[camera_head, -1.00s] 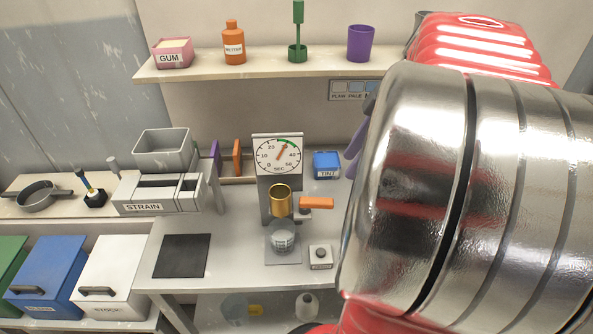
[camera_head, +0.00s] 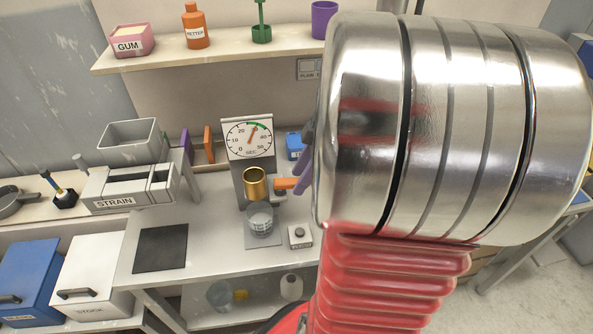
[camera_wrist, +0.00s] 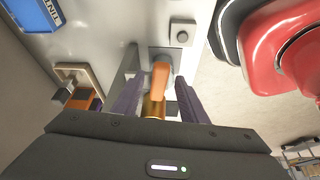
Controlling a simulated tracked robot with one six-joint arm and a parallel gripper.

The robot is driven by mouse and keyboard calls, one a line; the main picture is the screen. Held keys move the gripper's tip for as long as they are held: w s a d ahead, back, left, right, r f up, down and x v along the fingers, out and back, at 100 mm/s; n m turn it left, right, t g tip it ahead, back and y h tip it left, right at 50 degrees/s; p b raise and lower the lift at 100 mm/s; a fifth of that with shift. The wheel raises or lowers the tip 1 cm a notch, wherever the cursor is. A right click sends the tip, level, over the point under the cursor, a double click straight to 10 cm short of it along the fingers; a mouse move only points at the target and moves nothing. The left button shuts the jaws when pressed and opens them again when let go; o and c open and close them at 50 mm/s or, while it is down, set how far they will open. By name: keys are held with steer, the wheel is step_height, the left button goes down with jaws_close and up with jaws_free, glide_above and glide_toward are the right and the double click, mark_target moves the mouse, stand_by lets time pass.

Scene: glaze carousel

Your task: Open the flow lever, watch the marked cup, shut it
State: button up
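The orange flow lever (camera_head: 285,184) points right from the brass cup (camera_head: 255,186) below the dial (camera_head: 249,139). The marked cup (camera_head: 261,221), greyish with fine lines, stands upright under the brass cup; I cannot tell its fill level. The dial's needle points up and slightly right, near the green band. My gripper (camera_wrist: 158,97) is open in the wrist view. The lever (camera_wrist: 160,78) lies between its two purple fingers, with gaps on both sides. In the head view my gripper (camera_head: 304,168) is beside the lever's right end, mostly hidden behind my arm.
A small box with a round knob (camera_head: 300,236) stands right of the marked cup. The blue TINT box (camera_wrist: 36,14) is close by. A dark mat (camera_head: 160,249) and the STRAIN unit (camera_head: 130,186) are to the left. A shelf (camera_head: 215,53) runs above.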

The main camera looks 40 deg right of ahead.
steer(key=shift+f, duration=0.1)
jaws_close()
stand_by(0.5)
